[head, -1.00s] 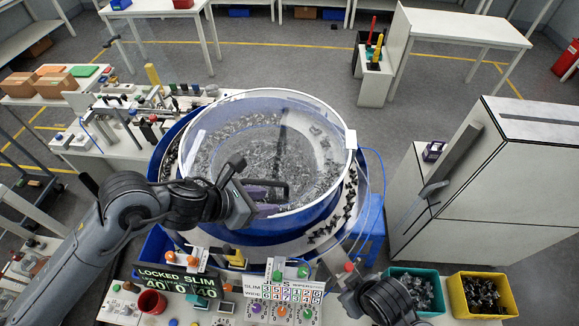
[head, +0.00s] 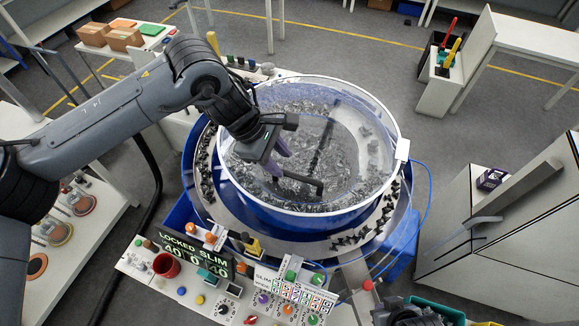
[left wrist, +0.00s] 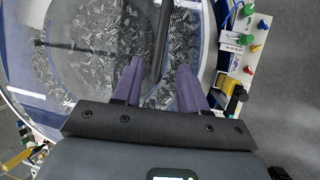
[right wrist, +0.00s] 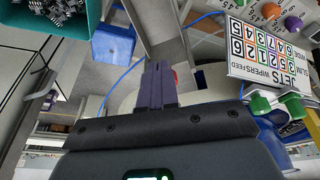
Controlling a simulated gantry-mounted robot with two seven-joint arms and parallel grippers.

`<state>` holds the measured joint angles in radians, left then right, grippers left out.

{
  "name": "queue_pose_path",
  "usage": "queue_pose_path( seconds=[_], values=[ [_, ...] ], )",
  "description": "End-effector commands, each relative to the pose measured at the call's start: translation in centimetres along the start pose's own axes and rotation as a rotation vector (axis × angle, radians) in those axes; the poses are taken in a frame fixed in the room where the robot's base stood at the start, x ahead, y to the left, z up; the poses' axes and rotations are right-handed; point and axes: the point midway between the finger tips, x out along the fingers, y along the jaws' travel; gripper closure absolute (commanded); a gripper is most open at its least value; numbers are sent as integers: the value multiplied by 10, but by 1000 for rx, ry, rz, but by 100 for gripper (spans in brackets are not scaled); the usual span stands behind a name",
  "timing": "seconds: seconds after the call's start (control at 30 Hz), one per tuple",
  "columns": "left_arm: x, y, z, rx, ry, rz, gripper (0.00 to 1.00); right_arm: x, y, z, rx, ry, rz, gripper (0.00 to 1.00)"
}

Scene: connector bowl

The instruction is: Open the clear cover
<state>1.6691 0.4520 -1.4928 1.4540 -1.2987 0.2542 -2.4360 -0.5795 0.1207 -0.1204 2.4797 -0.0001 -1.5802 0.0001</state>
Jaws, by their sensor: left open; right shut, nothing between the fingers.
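The clear cover (head: 345,105) lies over the round bowl of loose metal connectors and looks closed. Its black handle (head: 300,180) is at the near side of the cover, and a white block (head: 403,150) sits at its right rim. My left gripper (head: 277,160) is open over the cover at the handle. In the left wrist view, the handle bar (left wrist: 162,40) runs between the two purple fingertips (left wrist: 160,80); contact cannot be told. My right gripper (right wrist: 157,80) is shut and empty, low at the right of the bowl, with only its arm at the head view's bottom edge.
A blue hose (head: 428,205) runs at the right. A grey cabinet (head: 500,250) stands farther right, with open floor between.

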Motion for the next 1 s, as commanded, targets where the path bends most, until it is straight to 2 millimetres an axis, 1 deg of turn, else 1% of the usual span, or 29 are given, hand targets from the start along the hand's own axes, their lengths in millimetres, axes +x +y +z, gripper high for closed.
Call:
queue_pose_path(
  seconds=[0.03,0.2,0.33,0.5,0.8,0.87,1.0],
  values=[
    [8,0,0,-1,0,-3,58,-4,0,-1,0,0,0,100],
    [33,0,1,-1,-1,-2,58,-8,0,-2,1,0,-1,100],
    [46,0,0,-2,0,-1,58,-11,0,-3,2,0,-1,100],
    [54,0,1,0,-1,1,58,-12,0,-4,2,0,-1,100],
    [56,0,0,-1,0,1,58,-12,0,-4,2,0,-1,100],
    [56,0,0,-1,0,1,67,-12,0,-4,2,0,-1,100],
    [56,0,0,-1,0,1,88,-12,0,-4,1,0,-1,100]
  ],
)
